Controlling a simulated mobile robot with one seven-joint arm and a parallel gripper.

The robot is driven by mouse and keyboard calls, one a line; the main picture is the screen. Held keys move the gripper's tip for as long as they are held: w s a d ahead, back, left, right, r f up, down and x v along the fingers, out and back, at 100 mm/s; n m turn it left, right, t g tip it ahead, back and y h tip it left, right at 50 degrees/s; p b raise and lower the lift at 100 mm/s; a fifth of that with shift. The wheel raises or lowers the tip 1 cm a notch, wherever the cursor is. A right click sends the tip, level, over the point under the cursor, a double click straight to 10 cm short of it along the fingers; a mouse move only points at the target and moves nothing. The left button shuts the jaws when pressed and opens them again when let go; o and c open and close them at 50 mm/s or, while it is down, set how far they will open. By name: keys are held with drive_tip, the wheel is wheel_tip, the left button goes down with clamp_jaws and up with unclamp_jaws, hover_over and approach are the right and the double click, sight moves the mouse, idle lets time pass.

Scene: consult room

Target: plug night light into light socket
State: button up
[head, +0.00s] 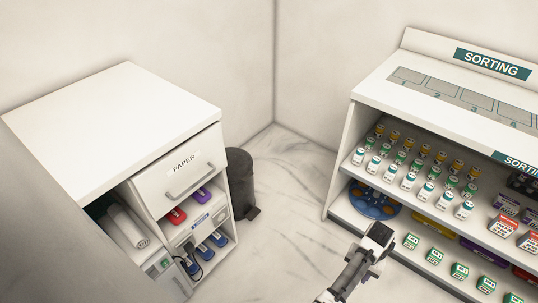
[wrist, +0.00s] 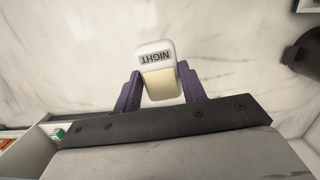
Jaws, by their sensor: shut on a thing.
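The night light (wrist: 156,58) is a small white block with a cream panel and a "NIGHT" label, which reads upside down in the wrist view. My gripper (wrist: 160,88) is shut on it, with one purple finger on each side. In the head view my gripper (head: 377,240) is over the floor, in front of the sorting shelf and to the right of the white cabinet. I cannot make out the night light in the head view. No light socket is clearly readable; a black plug with a cord (head: 189,248) shows at the cabinet's lower shelves.
The white cabinet (head: 115,125) at left has a "PAPER" drawer (head: 182,168) above shelves of red, purple and blue items. A dark bin (head: 240,180) stands beside it. The sorting shelf (head: 372,92) at right holds many bottles and boxes. Marble floor (head: 290,215) between them is clear.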

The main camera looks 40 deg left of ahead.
drive_tip(key=shift+w+d, duration=0.15)
drive_tip(key=shift+w, duration=0.15)
drive_tip(key=shift+s, duration=0.1)
